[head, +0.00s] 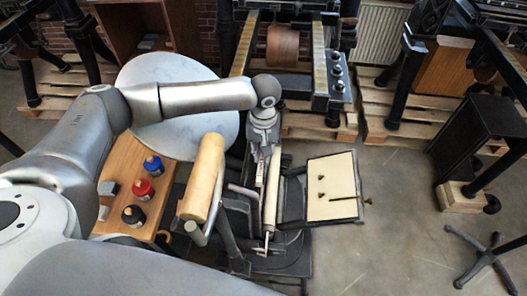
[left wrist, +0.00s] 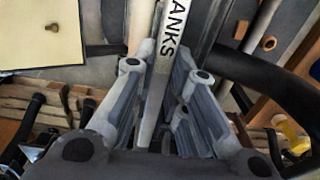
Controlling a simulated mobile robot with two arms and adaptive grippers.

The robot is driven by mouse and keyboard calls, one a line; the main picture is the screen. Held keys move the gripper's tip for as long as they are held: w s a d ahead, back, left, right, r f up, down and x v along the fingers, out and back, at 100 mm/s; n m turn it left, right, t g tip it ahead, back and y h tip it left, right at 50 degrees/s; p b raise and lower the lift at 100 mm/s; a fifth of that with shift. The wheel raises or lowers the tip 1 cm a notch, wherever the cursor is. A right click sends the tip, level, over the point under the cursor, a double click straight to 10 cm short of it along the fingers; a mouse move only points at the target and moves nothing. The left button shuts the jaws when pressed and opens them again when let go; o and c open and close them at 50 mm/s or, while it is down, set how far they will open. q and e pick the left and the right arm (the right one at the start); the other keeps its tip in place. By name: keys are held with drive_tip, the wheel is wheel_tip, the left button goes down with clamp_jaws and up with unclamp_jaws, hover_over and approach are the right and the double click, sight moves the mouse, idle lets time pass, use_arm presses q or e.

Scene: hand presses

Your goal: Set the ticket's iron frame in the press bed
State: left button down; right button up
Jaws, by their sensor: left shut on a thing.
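My left gripper (head: 262,150) points down over the middle of the hand press. In the left wrist view its fingers (left wrist: 165,78) are closed on a narrow grey iron frame (left wrist: 148,108), seen nearly edge-on. The press has a cream-covered platen (head: 332,187) to the right of the gripper. The press bed is largely hidden by my gripper and the press parts; I cannot tell whether the frame touches it. My right gripper is not in view.
Blue, red and black bottles stand on a wooden table (head: 118,160). Other presses on pallets (head: 395,120) stand behind.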

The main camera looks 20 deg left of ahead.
use_arm(q)
drive_tip(key=shift+s+d+f, duration=0.4)
drive_tip(key=shift+s+d, duration=0.05)
drive_tip(key=c, duration=1.5)
unclamp_jaws()
drive_tip(key=shift+s, duration=0.1)
drive_tip(key=shift+o, duration=1.1)
drive_tip(key=shift+a, duration=0.1)
drive_tip(key=shift+w+a+r, duration=0.1)
drive_tip(key=shift+w+r, duration=0.1)
drive_tip(key=shift+r, duration=0.05)
drive_tip(key=shift+w+a+r+p, duration=0.25)
drive_tip(key=shift+a+r+p, duration=0.1)
drive_tip(key=shift+r, duration=0.35)
drive_tip(key=shift+w+r, duration=0.35)
drive_tip(key=shift+r, duration=0.25)
drive_tip(key=shift+s+r+p, duration=0.15)
drive_tip(key=shift+r+p, duration=0.3)
drive_tip(key=shift+r, duration=0.2)
